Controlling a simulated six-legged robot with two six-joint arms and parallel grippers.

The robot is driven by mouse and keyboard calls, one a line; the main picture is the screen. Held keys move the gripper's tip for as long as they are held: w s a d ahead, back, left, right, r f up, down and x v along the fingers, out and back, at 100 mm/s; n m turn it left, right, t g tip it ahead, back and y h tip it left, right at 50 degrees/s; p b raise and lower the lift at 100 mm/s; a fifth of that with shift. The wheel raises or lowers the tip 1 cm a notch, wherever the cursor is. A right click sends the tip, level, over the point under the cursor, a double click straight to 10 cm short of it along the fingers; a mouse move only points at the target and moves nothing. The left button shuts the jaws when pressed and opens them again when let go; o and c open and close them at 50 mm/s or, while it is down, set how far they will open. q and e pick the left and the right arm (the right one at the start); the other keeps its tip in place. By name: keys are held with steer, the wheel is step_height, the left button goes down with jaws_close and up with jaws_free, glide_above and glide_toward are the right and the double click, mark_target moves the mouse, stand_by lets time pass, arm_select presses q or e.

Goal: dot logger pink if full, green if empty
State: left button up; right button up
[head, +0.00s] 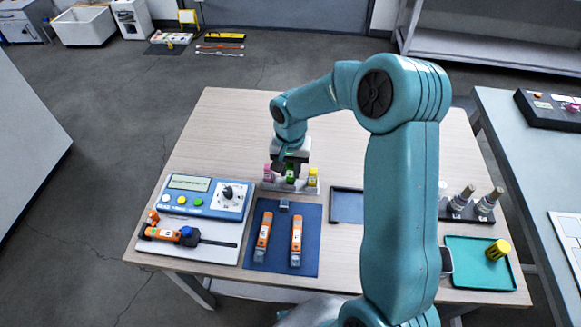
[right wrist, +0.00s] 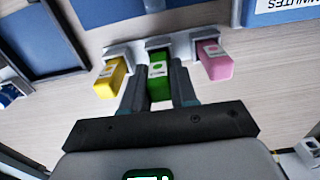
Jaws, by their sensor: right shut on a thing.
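A white rack (head: 284,187) stands at the back of the table and holds a pink marker (head: 268,171), a green marker and a yellow marker (head: 313,177). My right gripper (head: 289,168) is over the rack's middle place, shut on the green marker (right wrist: 159,82). In the right wrist view the pink marker (right wrist: 213,62) and yellow marker (right wrist: 110,77) stand on either side of it. I cannot tell whether the green one is lifted. Two orange loggers (head: 263,238) (head: 296,242) lie on the blue mat (head: 280,262); their marks are too small to read. My left gripper is not in view.
A blue device with a display (head: 190,183) and a dial stands at left. Before it, a white board (head: 205,252) holds an orange tool (head: 163,234). A dark tray (head: 346,206) is partly behind my arm.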

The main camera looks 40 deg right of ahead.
steer(key=shift+f, duration=0.1)
steer(key=shift+f+b, duration=0.65)
steer(key=shift+b, duration=0.05)
steer(key=o, duration=1.2)
steer(key=shift+c, duration=0.2)
steer(key=shift+r+p, duration=0.4)
steer(key=shift+r, duration=0.35)
steer(key=shift+r+p, duration=1.8)
steer(key=shift+r, duration=1.1)
